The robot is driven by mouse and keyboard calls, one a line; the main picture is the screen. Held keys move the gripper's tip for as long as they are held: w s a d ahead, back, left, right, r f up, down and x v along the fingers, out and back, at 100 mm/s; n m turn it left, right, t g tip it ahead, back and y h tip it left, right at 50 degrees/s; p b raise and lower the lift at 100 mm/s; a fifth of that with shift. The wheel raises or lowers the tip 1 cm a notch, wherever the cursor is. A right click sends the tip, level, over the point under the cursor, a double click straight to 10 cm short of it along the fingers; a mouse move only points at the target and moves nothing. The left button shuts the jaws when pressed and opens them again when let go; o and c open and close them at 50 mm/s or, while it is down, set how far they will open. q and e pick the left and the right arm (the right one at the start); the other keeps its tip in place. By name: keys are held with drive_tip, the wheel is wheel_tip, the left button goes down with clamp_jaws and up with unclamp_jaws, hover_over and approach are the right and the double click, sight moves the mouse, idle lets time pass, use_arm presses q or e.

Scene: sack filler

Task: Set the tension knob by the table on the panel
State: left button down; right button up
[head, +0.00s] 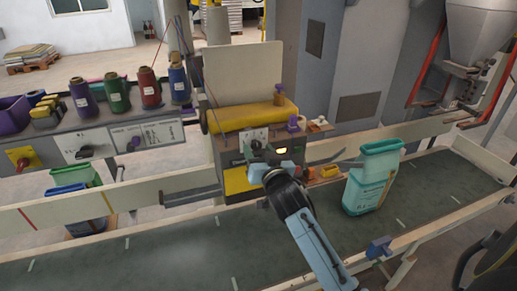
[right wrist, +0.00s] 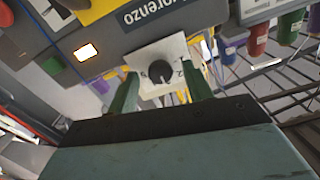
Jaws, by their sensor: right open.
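The tension knob (right wrist: 160,71) is a round black knob on a white, numbered dial plate (right wrist: 150,54) on the front of the grey sewing head. In the right wrist view it sits between the two green fingers of my right gripper (right wrist: 159,76). The fingers are open, one on each side, and appear apart from the knob. In the head view my right gripper (head: 267,158) is at the machine's front and mostly hides the knob. Pale printed cards (head: 160,134) are on the panel (head: 118,121) at left; their text is too small to read. My left gripper is out of view.
A lit display (head: 283,150) is right of the gripper. Thread cones (head: 149,88) stand on the left panel. A teal sack (head: 372,177) stands on the dark conveyor (head: 180,256) right of my arm. A filling hopper (head: 481,35) is at upper right.

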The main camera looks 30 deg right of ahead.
drive_tip(key=shift+w+d, duration=0.15)
drive_tip(key=shift+w, duration=0.35)
drive_tip(key=c, duration=1)
drive_tip(key=shift+n, duration=0.3)
drive_tip(key=n+p, duration=0.1)
drive_tip(key=n, duration=0.2)
drive_tip(key=shift+p, duration=0.4)
drive_tip(key=shift+n+p, duration=0.5)
drive_tip(key=shift+n, duration=1.7)
